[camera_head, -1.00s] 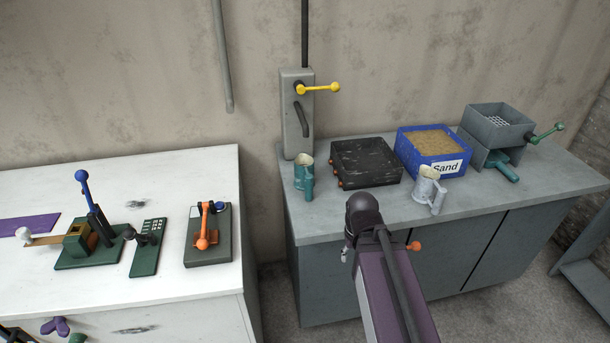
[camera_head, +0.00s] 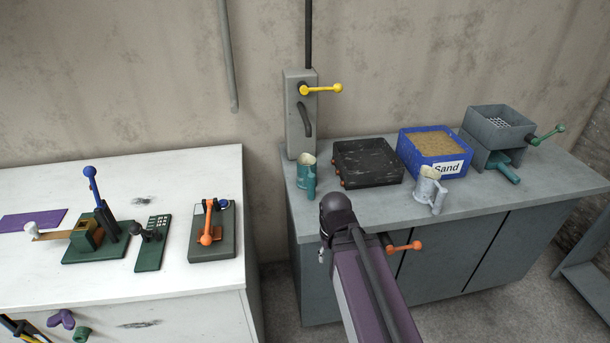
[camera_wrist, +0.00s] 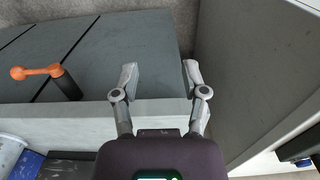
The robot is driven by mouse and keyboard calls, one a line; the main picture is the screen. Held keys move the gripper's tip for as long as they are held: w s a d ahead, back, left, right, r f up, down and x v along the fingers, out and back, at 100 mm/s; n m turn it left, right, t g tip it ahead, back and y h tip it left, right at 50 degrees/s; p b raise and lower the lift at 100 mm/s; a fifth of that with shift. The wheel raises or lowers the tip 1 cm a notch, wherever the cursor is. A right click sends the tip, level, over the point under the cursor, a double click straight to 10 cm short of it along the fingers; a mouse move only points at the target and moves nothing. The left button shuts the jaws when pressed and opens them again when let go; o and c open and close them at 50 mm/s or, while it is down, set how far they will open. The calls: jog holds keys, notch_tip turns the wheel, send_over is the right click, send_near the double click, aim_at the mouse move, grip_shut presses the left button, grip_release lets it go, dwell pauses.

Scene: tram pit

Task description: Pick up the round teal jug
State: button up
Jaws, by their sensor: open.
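The round teal jug (camera_head: 306,177) stands upright on the grey counter's left end, left of the black hotplate-like box, in the head view. Its handle side faces the front. In the wrist view I cannot make it out; my wrist housing covers the lower middle. My gripper (camera_wrist: 160,74) is open and empty in the wrist view, its two fingers apart over the counter's front edge. In the head view my arm is in front of the counter, below and right of the jug, and the fingers are mostly hidden.
The black box (camera_head: 367,163), a white jug (camera_head: 427,190), a blue sand box (camera_head: 408,150) and a grey hopper (camera_head: 497,125) stand right of the jug. A grey lever box (camera_head: 296,125) stands behind it. An orange-knobbed handle (camera_head: 405,247) juts out by my arm.

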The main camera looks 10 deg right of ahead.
jog(key=o, duration=0.3)
jog(key=shift+a, duration=0.1)
jog(key=w+n+h, duration=0.2)
jog(key=w+n, duration=0.1)
jog(key=w, duration=0.1)
jog(key=w+a+n+h+b, duration=0.1)
jog(key=w+n+h, duration=0.1)
jog(key=w+n, duration=0.2)
jog(key=w+a+r+n+t+h+b, duration=0.1)
jog(key=w+n+h, duration=0.1)
jog(key=w+n, duration=0.2)
jog(key=shift+w+a+h, duration=0.1)
jog(key=shift+w+h, duration=0.3)
jog(key=shift+w, duration=0.1)
jog(key=w+a+r+n+h, duration=0.1)
jog(key=w, duration=0.1)
jog(key=w+a+n+t+h, duration=0.1)
jog(key=w+n, duration=0.1)
jog(key=w+a+r+n+h+b, duration=0.1)
jog(key=w+a+n, duration=0.1)
jog(key=shift+w+a+r, duration=0.1)
jog(key=shift+r, duration=0.25)
jog(key=w+a+r+n+t+h, duration=0.2)
jog(key=w+a+r+n+h, duration=0.1)
jog(key=w+a+r+n, duration=0.1)
jog(key=shift+w+a+n+b, duration=0.3)
jog(key=shift+a+n+b, duration=0.1)
jog(key=shift+a+n, duration=0.5)
jog(key=shift+d, duration=0.1)
